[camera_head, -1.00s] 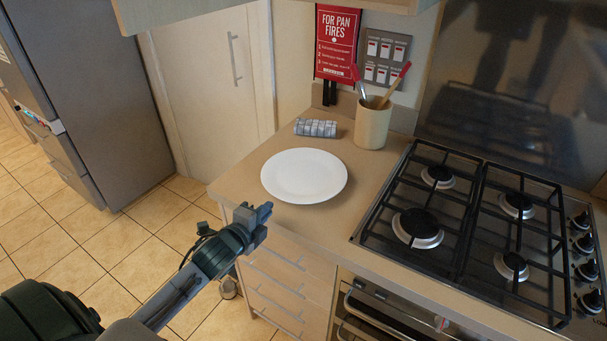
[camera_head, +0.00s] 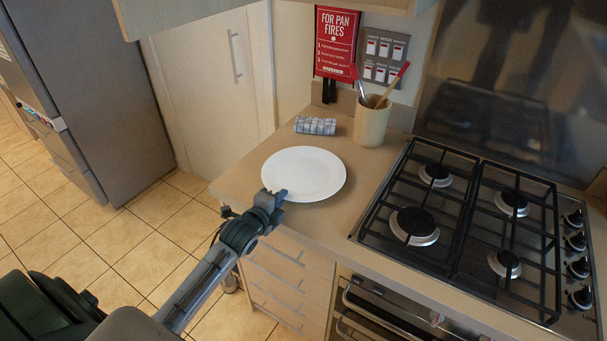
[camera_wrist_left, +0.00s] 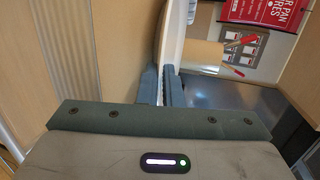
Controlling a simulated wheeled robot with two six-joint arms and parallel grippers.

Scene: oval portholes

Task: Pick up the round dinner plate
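The round white dinner plate (camera_head: 305,173) lies flat on the wooden countertop near its front left corner. My left gripper (camera_head: 274,196) is at the plate's near left rim in the head view. In the left wrist view, the two fingers (camera_wrist_left: 162,86) are a narrow gap apart, one on each side of the plate's edge (camera_wrist_left: 172,35), which is seen nearly edge-on. The fingers look open, and I cannot tell whether either touches the plate. My right gripper is not in view.
A black gas hob (camera_head: 460,225) is to the plate's right. Drawers (camera_head: 285,275) are below the counter's front edge. A fridge (camera_head: 85,90) is at the far left, with clear tiled floor before it.

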